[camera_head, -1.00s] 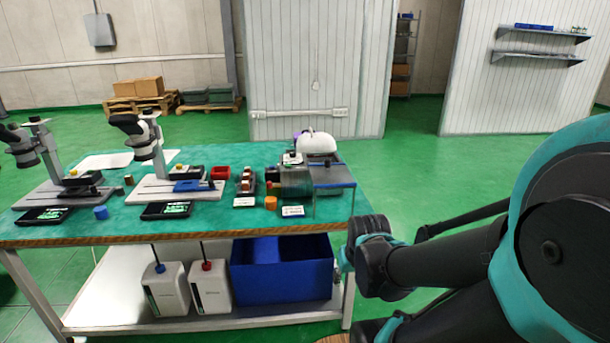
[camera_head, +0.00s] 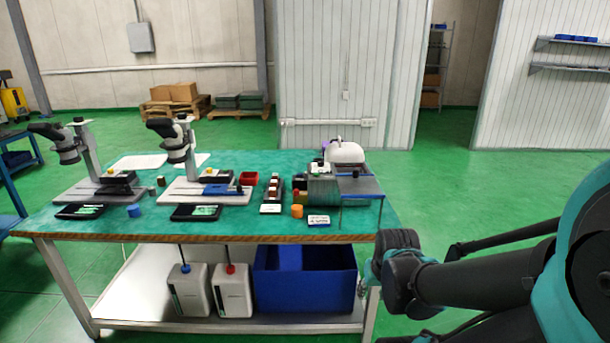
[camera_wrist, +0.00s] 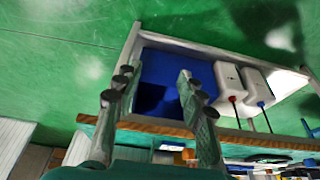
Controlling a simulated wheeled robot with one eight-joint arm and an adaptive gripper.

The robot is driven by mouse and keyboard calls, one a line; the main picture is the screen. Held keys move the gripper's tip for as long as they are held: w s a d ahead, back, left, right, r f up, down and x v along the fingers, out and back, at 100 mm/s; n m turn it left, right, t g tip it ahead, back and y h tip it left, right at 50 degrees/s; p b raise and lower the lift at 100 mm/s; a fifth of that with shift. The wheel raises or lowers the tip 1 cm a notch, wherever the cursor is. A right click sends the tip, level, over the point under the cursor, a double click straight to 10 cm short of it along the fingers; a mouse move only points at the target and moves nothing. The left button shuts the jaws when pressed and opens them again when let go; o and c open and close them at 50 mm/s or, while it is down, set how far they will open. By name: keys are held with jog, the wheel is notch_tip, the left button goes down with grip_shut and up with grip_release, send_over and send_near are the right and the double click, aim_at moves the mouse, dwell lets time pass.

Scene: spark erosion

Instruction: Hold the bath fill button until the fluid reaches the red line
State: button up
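A small machine (camera_head: 324,190) with a grey body and a white rounded top (camera_head: 345,152) stands at the right end of the green workbench (camera_head: 225,222). It may be the bath. I cannot make out a fill button, a fluid level or a red line. A white label card (camera_head: 319,221) lies in front of it. In the wrist view my gripper (camera_wrist: 157,80) has its two fingers spread apart with nothing between them. It points toward the blue bin under the bench. In the head view my arm is at the right, and I cannot make out the fingers.
Two microscopes (camera_head: 82,165) (camera_head: 188,165) stand on the bench's left and middle. An orange cylinder (camera_head: 297,211) and a blue one (camera_head: 134,210) lie near its front edge. White jugs (camera_head: 188,290) (camera_head: 232,290) and a blue bin (camera_head: 305,285) sit on the lower shelf.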

grip_shut()
dwell(1.4)
